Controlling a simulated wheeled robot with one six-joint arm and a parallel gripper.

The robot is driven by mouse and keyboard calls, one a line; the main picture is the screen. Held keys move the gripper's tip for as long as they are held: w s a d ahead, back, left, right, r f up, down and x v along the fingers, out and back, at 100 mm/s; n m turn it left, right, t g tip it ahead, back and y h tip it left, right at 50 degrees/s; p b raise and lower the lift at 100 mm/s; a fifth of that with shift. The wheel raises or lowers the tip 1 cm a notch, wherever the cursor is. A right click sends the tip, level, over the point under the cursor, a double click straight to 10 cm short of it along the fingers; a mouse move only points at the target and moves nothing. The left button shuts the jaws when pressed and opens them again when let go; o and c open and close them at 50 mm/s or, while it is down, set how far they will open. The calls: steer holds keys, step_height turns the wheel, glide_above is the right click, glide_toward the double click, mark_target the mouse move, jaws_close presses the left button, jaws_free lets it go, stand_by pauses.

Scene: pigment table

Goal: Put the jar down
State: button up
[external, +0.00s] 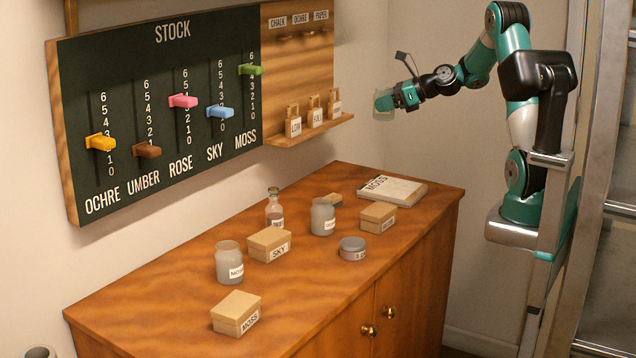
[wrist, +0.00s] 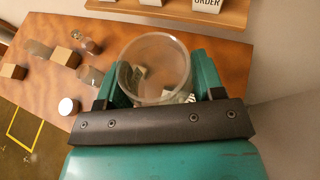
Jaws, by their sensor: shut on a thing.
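My gripper (wrist: 158,80) is shut on a clear glass jar (wrist: 155,62), one green finger on each side of it. In the wrist view I look down at its round mouth, and parts of things below show through the glass. In the external view my gripper (external: 386,99) holds the jar (external: 383,104) high in the air, well above the far right end of the wooden cabinet top (external: 440,192). The jar touches no surface below. Any label on it is too small or hidden to read.
A flat book marked MOSS (external: 392,190) lies at the cabinet's far end. Two greyish jars (external: 229,262) (external: 323,217), a bottle (external: 274,210), a round tin (external: 352,249) and several boxes (external: 236,313) stand on the top. A wall shelf (external: 310,130) is left of my gripper.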

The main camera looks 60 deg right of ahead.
steer(key=b, duration=0.2)
glide_above(378, 187)
step_height(378, 187, down, 19)
steer(key=shift+d+f, duration=0.15)
steer(key=shift+f, duration=0.05)
steer(key=shift+f, duration=0.1)
steer(key=o, duration=1)
steer(key=shift+c, duration=0.2)
